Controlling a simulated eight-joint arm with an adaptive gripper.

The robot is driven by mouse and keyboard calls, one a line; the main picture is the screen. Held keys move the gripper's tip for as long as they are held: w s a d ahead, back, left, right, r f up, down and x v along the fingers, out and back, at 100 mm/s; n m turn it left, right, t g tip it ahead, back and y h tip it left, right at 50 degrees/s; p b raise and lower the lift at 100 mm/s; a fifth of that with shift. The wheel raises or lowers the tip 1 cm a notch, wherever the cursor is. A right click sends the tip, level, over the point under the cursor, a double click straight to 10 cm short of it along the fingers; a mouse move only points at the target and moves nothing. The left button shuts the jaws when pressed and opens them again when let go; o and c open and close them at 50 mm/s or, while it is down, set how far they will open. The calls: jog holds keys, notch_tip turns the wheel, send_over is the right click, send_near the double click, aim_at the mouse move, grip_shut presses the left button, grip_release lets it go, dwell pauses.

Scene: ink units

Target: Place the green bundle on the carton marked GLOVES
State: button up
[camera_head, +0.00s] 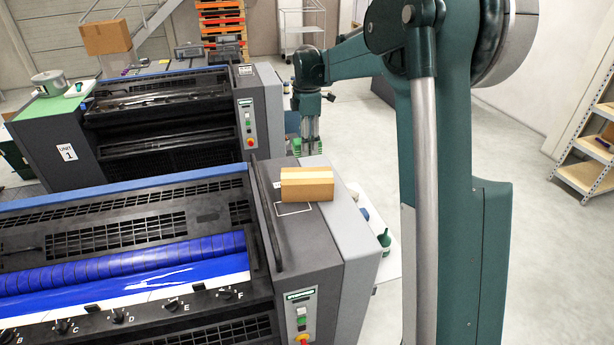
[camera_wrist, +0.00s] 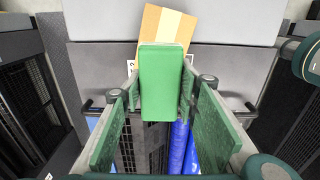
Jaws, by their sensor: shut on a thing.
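The green bundle (camera_wrist: 161,82) is a smooth block held between the green-padded fingers of my gripper (camera_wrist: 159,95) in the wrist view. My gripper (camera_head: 310,143) shows in the head view behind the near machine, pointing down; the bundle cannot be made out there. A tan carton (camera_head: 307,186) with a paler tape band sits on the near machine's grey end top. It also shows in the wrist view (camera_wrist: 166,24), partly hidden behind the bundle. I cannot read any GLOVES marking on it. In the head view my gripper is beyond the carton, apart from it.
A white outlined square (camera_head: 294,210) lies partly under the carton. A black rail (camera_head: 267,218) runs beside it. Another brown carton (camera_head: 106,37) is at the back left. The far machine (camera_head: 165,125) carries a UNIT 1 label. Shelves (camera_head: 590,150) stand at the right, with open floor before them.

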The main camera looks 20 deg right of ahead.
send_over(307, 175)
jog(key=shift+s+f, duration=0.1)
jog(key=shift+f, duration=3)
jog(key=shift+f, duration=1.9)
jog(key=shift+f, duration=0.15)
jog(key=o, duration=0.9)
jog(key=shift+o, duration=0.2)
notch_tip(307, 175, up, 12)
jog(key=shift+r, duration=0.2)
